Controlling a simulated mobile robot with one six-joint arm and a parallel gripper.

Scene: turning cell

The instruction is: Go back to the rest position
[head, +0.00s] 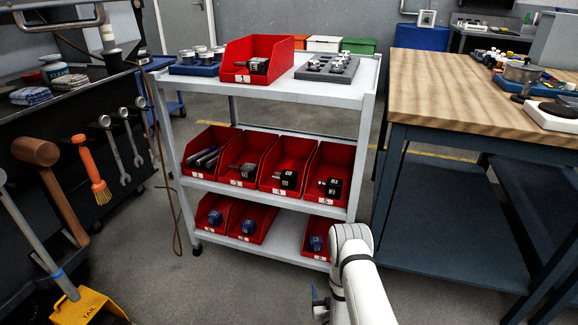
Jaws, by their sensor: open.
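My white arm (357,270) rises from the bottom edge, right of centre, in front of the lower right of the trolley. A small dark blue part (319,302) shows just left of the arm; I cannot tell what it is. My gripper's fingers cannot be made out in this view. No object is seen held.
A grey trolley (285,92) with red bins (222,172) stands ahead, close behind my arm. A wooden-topped workbench (450,100) stands right, a tool rack with a mallet (36,152) left. Grey floor (215,285) is clear in front of the trolley's left.

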